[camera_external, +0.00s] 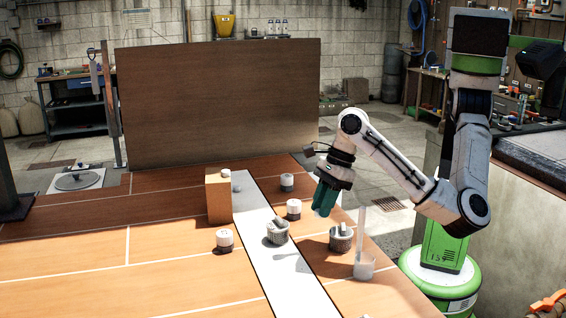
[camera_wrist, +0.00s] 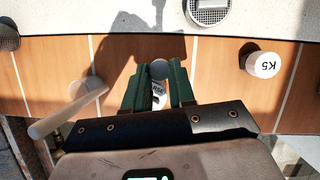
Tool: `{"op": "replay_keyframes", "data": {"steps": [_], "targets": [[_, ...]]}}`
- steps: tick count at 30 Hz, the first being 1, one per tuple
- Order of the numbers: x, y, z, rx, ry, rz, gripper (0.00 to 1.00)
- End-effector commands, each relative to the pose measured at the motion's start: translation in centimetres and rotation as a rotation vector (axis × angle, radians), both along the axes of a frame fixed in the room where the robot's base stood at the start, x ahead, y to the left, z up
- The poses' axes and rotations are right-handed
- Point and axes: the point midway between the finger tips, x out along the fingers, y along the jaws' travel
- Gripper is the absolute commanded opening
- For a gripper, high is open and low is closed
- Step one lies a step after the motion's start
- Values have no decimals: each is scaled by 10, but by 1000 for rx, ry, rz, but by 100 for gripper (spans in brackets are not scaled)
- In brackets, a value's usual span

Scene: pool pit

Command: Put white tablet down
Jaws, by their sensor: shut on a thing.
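My gripper (camera_external: 323,208), with dark green fingers, hangs above the wooden table right of the white strip. The fingers (camera_wrist: 158,72) also show in the wrist view. In the external view the tablet is hidden by the fingers. A similar white piece marked K5 (camera_wrist: 262,64) stands apart on the wood to the right in the wrist view.
Grey mesh pots (camera_external: 277,234) (camera_external: 341,240) stand on the strip and below my gripper. White pieces (camera_external: 224,241) (camera_external: 293,209) (camera_external: 287,182) and a wooden block (camera_external: 217,200) stand around. The table's near left is clear.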

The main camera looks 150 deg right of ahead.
Motion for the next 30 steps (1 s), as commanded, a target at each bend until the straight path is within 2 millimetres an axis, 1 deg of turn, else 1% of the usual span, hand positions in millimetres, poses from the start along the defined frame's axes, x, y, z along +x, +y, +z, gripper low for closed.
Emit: {"op": "replay_keyframes", "data": {"steps": [1, 3, 4, 9, 15, 19, 23, 26, 30], "targets": [[-10, 4, 3, -1, -3, -5, 0], [-24, 10, 9, -1, -4, -5, 0], [-28, 13, 14, 0, -6, -4, 0], [-54, 24, 27, 1, -6, -3, 0], [-74, 32, 36, 0, -3, -1, 0], [-79, 32, 40, 2, -1, 0, 0], [-78, 18, 47, 10, -2, 0, 0], [-74, -3, 58, 20, -5, 0, 0], [-70, -42, 78, 31, -11, 1, 0]]}}
